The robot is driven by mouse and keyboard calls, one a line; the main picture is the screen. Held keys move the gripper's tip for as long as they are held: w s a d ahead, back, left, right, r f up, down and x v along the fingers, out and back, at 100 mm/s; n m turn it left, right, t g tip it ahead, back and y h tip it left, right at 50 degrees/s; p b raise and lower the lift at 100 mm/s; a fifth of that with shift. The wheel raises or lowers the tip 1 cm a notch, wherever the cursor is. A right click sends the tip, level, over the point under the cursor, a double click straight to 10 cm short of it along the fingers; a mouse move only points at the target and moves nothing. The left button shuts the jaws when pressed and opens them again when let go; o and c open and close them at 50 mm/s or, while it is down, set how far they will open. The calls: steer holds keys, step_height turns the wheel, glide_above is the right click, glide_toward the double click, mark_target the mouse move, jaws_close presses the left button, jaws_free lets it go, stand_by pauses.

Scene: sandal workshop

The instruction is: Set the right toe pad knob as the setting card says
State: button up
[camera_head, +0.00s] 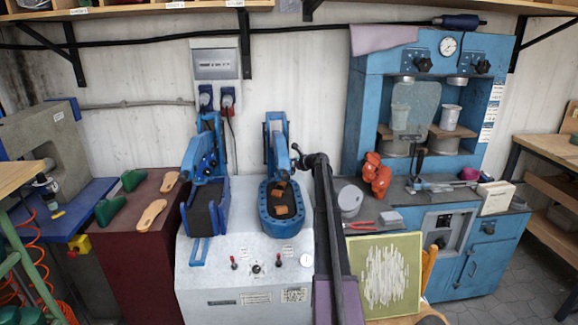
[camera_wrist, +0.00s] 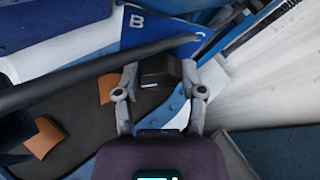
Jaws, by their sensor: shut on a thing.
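In the wrist view my gripper (camera_wrist: 160,67) has its two fingers on either side of a dark, blocky knob (camera_wrist: 158,76) and is shut on it. A blue plate (camera_wrist: 160,32) behind the knob carries the white letters B and C. The knob's pointer cannot be made out. In the head view my arm reaches to the right-hand press station (camera_head: 265,218) of the grey machine, and the knob is not clearly seen there. White labels (camera_head: 255,298) are on the machine's front; their text is too small to read, and I cannot tell which is the setting card.
Orange pads (camera_head: 281,209) lie in the right station. The left press station (camera_head: 205,215) stands beside it. A blue press (camera_head: 430,110) with a bench is at the right. Green lasts (camera_head: 111,211) and tan soles (camera_head: 151,215) lie on the dark red cabinet at left.

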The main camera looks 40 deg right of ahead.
steer(key=shift+n+t+h, duration=0.3)
steer(key=shift+n+h, duration=0.1)
steer(key=shift+n, duration=0.1)
steer(key=shift+w, duration=0.1)
steer(key=o, duration=1.1)
steer(key=shift+o, duration=0.2)
steer(key=shift+s, duration=0.2)
